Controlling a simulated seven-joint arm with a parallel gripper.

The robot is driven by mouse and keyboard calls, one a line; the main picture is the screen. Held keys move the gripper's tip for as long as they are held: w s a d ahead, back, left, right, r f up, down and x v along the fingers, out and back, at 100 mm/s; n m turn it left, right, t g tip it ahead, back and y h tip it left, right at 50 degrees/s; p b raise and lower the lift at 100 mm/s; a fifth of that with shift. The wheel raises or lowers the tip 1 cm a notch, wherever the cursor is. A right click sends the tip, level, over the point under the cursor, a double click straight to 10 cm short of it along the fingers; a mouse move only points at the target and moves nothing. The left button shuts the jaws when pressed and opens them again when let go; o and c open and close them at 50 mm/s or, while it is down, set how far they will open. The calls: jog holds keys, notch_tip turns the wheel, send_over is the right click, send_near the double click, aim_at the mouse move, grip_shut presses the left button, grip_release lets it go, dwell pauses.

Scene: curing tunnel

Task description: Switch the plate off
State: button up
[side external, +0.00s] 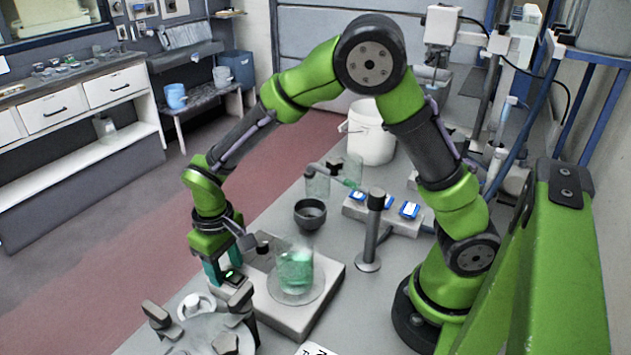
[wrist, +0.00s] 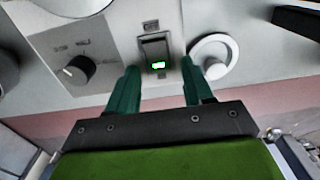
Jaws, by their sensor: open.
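The hot plate (side external: 325,283) is a pale grey box on the bench with a round top. A glass beaker of green liquid (side external: 295,270) stands on it, with a faint haze above. On its front panel, a dark rocker switch (wrist: 155,48) shows a lit green mark in the wrist view. A black knob (wrist: 80,70) with printed markings is left of the switch, and a white ring-shaped knob (wrist: 210,57) is right of it. My gripper (wrist: 160,72) is open and empty, its two green fingers on either side of the switch. Contact cannot be told. My gripper (side external: 226,268) is at the panel in the side view.
A dark bowl (side external: 310,214) and a grey post on a round base (side external: 368,262) stand behind the plate. A grey round device with dark clamps (side external: 215,335) is close in front. A white bucket (side external: 372,140) and a strip with blue displays (side external: 385,210) are farther back.

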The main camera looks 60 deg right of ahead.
grip_shut()
jog(key=shift+s+r+t, duration=0.1)
jog(key=shift+s+t, duration=0.1)
jog(key=shift+t, duration=0.55)
jog(key=shift+s+r+t, duration=0.1)
jog(key=shift+s+t, duration=0.1)
jog(key=shift+t, duration=0.55)
grip_release()
jog(key=v, duration=1.7)
jog(key=shift+f, duration=0.1)
